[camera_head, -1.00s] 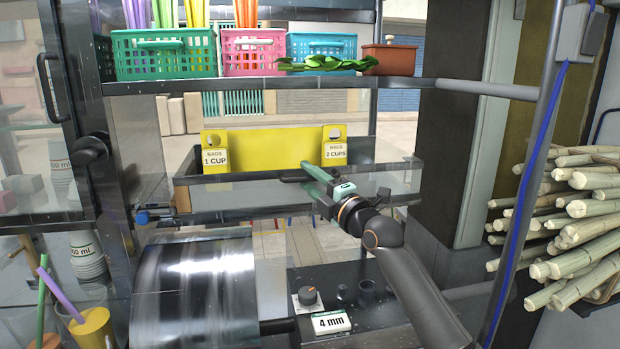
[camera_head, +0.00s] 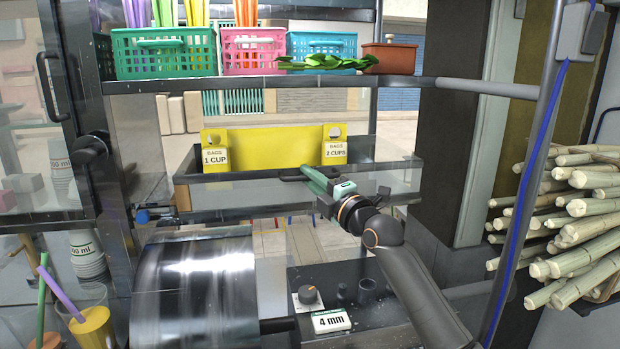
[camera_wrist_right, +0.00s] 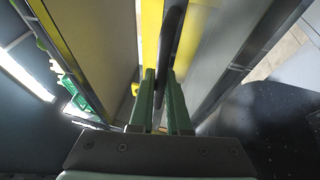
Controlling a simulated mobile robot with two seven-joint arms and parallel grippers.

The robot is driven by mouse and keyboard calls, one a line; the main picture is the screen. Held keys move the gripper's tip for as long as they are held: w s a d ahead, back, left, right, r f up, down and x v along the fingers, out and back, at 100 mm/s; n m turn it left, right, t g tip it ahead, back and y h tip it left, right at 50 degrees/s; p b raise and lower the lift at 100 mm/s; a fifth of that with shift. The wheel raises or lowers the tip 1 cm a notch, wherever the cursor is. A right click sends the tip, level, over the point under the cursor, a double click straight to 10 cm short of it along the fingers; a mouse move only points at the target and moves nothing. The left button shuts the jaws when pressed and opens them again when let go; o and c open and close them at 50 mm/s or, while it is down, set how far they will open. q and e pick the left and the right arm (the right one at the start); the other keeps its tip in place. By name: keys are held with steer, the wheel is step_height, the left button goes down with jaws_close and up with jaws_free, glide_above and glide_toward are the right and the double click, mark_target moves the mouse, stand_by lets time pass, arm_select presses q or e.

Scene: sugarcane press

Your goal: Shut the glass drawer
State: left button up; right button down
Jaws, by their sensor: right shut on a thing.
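The glass drawer (camera_head: 235,190) is an open-topped, see-through box with dark rims in the middle of the head view, below the shelf. A yellow bag holder (camera_head: 265,148) with labels "1 cup" and "2 cups" stands in it. My right gripper (camera_head: 307,172) reaches the drawer front from the lower right. Its green fingers are shut on the dark drawer handle (camera_head: 290,177). In the right wrist view the handle (camera_wrist_right: 173,35) runs up from between the fingertips (camera_wrist_right: 162,75), beside the yellow holder. My left gripper is not in view.
A shelf (camera_head: 270,85) with several baskets runs above the drawer. A shiny metal drum (camera_head: 195,285) and a panel with a knob (camera_head: 308,294) lie below. Sugarcane stalks (camera_head: 575,210) are stacked at the right. Cups with straws (camera_head: 92,325) stand at the lower left.

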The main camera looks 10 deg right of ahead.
mark_target(299, 171)
stand_by(0.9)
steer(key=w+b, duration=0.3)
steer(key=shift+w, duration=0.3)
steer(key=shift+r, duration=0.1)
stand_by(0.3)
steer(key=c, duration=1.1)
jaws_free()
steer(key=shift+w, duration=0.2)
steer(key=shift+c, duration=0.2)
steer(key=shift+o, duration=1.3)
steer(key=shift+f, duration=0.2)
